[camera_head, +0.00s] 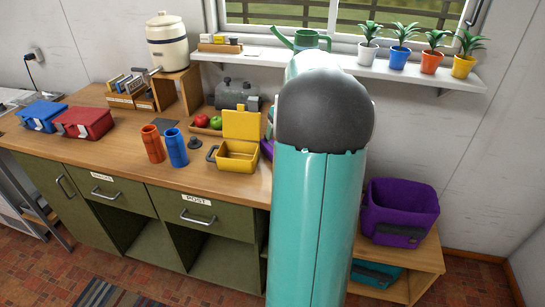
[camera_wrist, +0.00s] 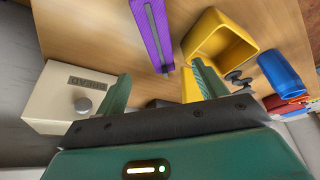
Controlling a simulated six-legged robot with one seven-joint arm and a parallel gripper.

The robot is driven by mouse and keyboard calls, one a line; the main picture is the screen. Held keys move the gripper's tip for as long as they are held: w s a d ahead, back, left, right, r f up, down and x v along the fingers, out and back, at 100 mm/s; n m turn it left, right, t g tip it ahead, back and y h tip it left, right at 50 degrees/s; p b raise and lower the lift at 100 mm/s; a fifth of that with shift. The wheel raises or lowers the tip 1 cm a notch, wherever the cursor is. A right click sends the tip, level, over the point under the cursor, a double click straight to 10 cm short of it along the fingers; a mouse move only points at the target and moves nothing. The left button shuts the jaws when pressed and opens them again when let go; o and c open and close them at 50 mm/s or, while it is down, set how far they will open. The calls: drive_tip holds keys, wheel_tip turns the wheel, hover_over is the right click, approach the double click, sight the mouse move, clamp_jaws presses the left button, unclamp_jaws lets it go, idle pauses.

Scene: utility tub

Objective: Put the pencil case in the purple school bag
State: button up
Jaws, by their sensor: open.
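The purple pencil case (camera_wrist: 153,33), long with a zip line, lies on the wooden counter in the wrist view. In the head view only a small purple bit (camera_head: 267,149) shows beside my arm. My gripper (camera_wrist: 162,84) is open and empty, its two fingers apart, with the near end of the pencil case just ahead of the gap between them. My arm hides the gripper in the head view. The purple school bag (camera_head: 398,228) stands open-topped on the low wooden shelf unit at the right in the head view.
An open yellow lunch box (camera_head: 237,157) stands close to the pencil case, with blue (camera_head: 176,147) and orange (camera_head: 152,143) bottles left of it. A cream bread box (camera_wrist: 68,98) is left of my gripper in the wrist view. Potted plants (camera_head: 403,55) line the sill shelf.

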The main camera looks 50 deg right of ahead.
drive_tip(key=x, duration=0.6)
drive_tip(key=shift+d+f, duration=0.3)
drive_tip(key=shift+f, duration=0.1)
drive_tip(key=x, duration=0.5)
drive_tip(key=shift+w+a+f, duration=0.1)
drive_tip(key=shift+a+f, duration=0.05)
drive_tip(key=shift+f, duration=0.05)
drive_tip(key=c, duration=1.2)
drive_tip(key=shift+r, duration=0.1)
